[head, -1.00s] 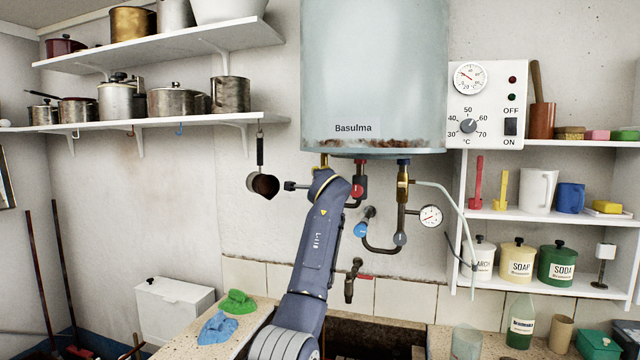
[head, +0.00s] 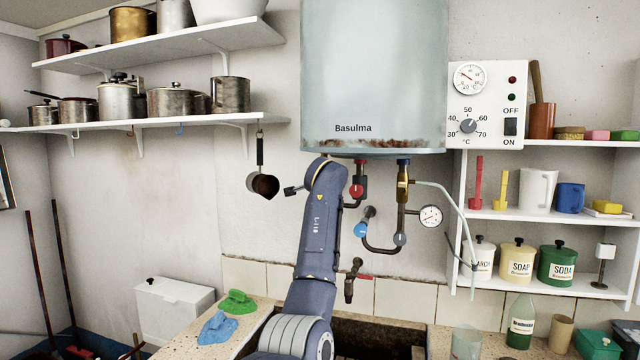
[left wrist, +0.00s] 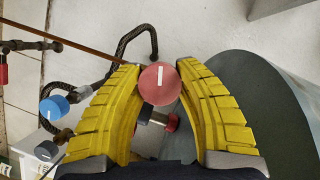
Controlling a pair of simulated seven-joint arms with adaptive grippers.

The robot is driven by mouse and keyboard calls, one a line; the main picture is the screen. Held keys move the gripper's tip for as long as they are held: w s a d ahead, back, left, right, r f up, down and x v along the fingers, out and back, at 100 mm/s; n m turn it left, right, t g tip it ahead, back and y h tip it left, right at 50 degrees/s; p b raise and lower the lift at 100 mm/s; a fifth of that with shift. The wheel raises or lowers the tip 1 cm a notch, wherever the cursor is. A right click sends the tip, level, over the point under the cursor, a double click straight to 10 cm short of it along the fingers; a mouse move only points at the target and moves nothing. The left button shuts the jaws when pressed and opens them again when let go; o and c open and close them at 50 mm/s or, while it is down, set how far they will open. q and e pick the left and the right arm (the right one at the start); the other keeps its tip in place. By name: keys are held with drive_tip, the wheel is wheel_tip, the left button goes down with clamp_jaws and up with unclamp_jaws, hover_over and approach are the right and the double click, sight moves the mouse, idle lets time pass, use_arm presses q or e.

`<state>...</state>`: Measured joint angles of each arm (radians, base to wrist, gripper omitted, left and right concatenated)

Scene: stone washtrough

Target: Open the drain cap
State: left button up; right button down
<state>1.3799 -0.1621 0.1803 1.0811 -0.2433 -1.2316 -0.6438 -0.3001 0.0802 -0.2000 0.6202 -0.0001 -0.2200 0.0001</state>
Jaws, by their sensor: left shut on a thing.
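A round red cap (left wrist: 159,83) with a white line across its face shows in the left wrist view. My left gripper (left wrist: 158,68) has one yellow finger on each side of the cap and is shut on it. In the head view the left arm reaches up to just under the grey-blue boiler (head: 373,75), and its wrist hides the cap and the fingers. My right gripper is in neither view.
Close right of the wrist are a red valve knob (head: 357,191), a blue valve knob (head: 360,230) and pipes. A pressure gauge (head: 430,215) is further right. A small pan (head: 262,185) hangs to the left. A tap (head: 352,280) is below.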

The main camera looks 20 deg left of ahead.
use_arm(q)
drive_tip(key=shift+a, duration=0.1)
drive_tip(key=o, duration=1.3)
drive_tip(key=shift+c, duration=0.2)
drive_tip(key=v, duration=1.2)
